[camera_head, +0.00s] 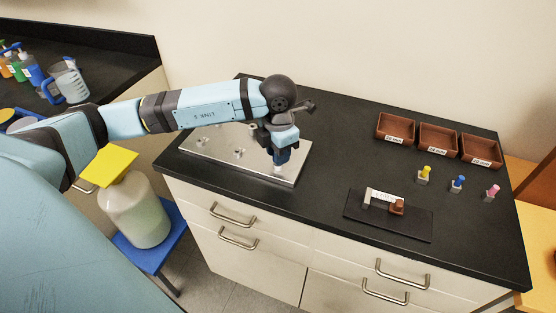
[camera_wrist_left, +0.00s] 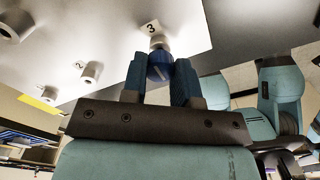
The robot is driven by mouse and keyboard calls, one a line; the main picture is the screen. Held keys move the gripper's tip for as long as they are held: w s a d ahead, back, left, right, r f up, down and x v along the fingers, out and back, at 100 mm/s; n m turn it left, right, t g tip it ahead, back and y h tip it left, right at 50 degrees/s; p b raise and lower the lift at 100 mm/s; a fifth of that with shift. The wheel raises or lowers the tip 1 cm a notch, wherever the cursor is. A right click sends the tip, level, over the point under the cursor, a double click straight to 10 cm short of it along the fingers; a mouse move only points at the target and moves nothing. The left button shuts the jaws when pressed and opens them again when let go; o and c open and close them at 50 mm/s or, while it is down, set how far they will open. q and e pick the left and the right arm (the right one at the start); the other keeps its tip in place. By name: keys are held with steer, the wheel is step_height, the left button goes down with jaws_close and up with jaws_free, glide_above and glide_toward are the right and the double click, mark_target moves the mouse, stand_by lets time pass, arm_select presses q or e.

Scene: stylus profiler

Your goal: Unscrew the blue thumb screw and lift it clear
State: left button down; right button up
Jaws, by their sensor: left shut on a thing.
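The blue thumb screw (camera_wrist_left: 160,66) sits between the two fingers of my left gripper (camera_wrist_left: 160,82), at a pale post (camera_wrist_left: 157,42) beside the label 3 on a metal plate. My left gripper is shut on it. In the head view my left gripper (camera_head: 281,158) points down over the right end of the silver plate (camera_head: 225,160). There the fingers hide most of the screw. I cannot tell how far the screw is threaded into the post. My right gripper is not in view.
Other bare posts stand on the plate; one by the label 2 shows (camera_wrist_left: 91,72). To the right are three brown trays (camera_head: 438,138), small yellow, blue (camera_head: 458,184) and pink pieces, and a dark mat (camera_head: 412,223) with a small fixture. The black counter between is clear.

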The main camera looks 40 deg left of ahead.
arm_select(q)
steer(key=shift+r, duration=0.1)
steer(key=shift+r+p, duration=0.8)
steer(key=shift+r, duration=0.95)
steer(key=shift+r+p, duration=1.3)
steer(key=shift+r, duration=1.2)
